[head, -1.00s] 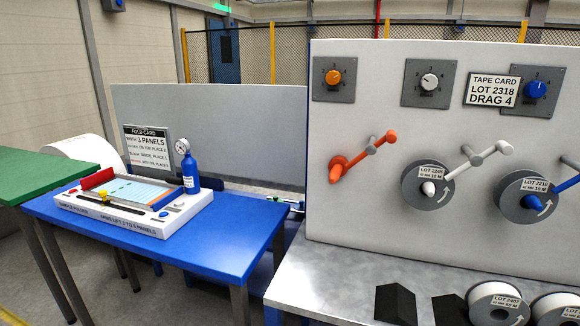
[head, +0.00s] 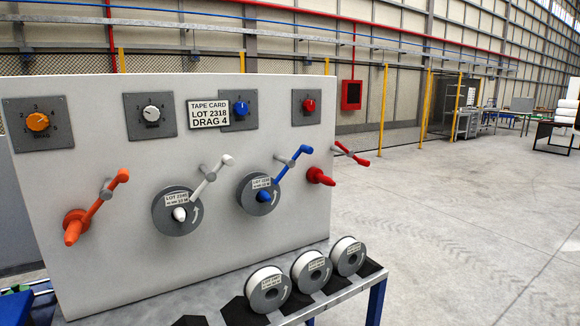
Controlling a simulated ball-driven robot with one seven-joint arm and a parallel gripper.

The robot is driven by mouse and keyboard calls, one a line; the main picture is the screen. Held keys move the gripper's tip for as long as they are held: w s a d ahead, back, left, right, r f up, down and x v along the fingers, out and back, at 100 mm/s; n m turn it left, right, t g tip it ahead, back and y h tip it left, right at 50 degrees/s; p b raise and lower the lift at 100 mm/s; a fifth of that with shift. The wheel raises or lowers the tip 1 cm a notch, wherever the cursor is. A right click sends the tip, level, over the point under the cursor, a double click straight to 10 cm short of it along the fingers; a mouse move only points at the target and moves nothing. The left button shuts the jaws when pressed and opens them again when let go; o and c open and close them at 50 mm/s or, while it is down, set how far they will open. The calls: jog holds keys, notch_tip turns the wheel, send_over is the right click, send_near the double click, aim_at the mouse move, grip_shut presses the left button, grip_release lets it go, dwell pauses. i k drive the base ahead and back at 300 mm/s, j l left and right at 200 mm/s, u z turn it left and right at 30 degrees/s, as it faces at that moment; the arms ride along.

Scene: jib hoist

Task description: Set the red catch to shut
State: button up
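On the right end of the grey upright panel (head: 210,265) a red tapered piece (head: 320,177) sticks out, tilted, with no reel on it. I take it for the red catch; I cannot tell whether it is open or shut. A red-handled crank (head: 350,153) is above and right of it, partly beyond the panel's edge. A red dial knob (head: 310,105) is higher on the panel. My gripper is not in view.
Orange (head: 72,228), white (head: 179,214) and blue (head: 264,196) pieces form similar stations; the white and blue have reels. Labelled spools (head: 268,290) stand along the bench's front edge. A tape card (head: 208,114) reads LOT 2318, DRAG 4. Open floor (head: 460,220) lies right.

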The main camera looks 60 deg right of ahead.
aim_at(349, 153)
jog(key=z, duration=1.6)
